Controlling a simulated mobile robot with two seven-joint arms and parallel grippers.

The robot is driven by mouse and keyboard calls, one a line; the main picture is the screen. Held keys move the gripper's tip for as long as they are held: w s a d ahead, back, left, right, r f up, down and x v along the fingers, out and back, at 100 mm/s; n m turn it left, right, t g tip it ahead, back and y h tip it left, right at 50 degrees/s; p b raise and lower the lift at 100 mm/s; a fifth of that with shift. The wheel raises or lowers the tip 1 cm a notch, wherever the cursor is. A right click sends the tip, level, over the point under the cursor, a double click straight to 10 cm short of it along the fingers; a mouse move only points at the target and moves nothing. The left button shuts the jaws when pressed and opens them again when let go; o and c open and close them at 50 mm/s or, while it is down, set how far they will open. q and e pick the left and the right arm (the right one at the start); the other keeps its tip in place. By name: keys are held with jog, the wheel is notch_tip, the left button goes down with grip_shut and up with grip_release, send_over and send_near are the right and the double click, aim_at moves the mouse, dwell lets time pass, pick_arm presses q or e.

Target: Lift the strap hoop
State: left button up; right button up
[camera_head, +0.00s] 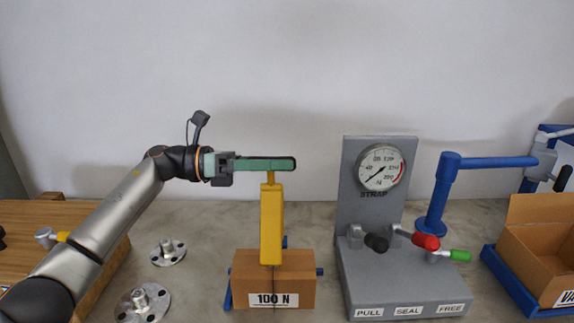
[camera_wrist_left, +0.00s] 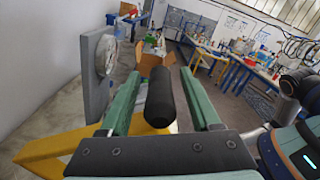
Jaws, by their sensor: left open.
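The strap hoop (camera_head: 271,224) is a yellow upright frame above a brown box (camera_head: 300,290) labelled 100 N. My left gripper (camera_head: 293,164) is open at the top of the hoop, its green fingers pointing right. In the left wrist view, a black cylindrical bar (camera_wrist_left: 160,100) lies between the two fingers (camera_wrist_left: 163,84), with gaps on both sides. It looks like the hoop's grip, but its join is hidden. Yellow parts of the hoop (camera_wrist_left: 60,150) show below the fingers. My right gripper is not in view.
A grey panel with a dial gauge (camera_head: 382,167) stands right of the box, with black, red and green levers. A blue post (camera_head: 440,200) and an open carton (camera_head: 540,245) are farther right. Metal flanges (camera_head: 168,252) lie at the left.

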pick_arm(q)
jog(key=a+b, duration=0.2)
jog(key=a, duration=0.8)
jog(key=shift+a, duration=0.3)
jog(key=shift+c, duration=0.2)
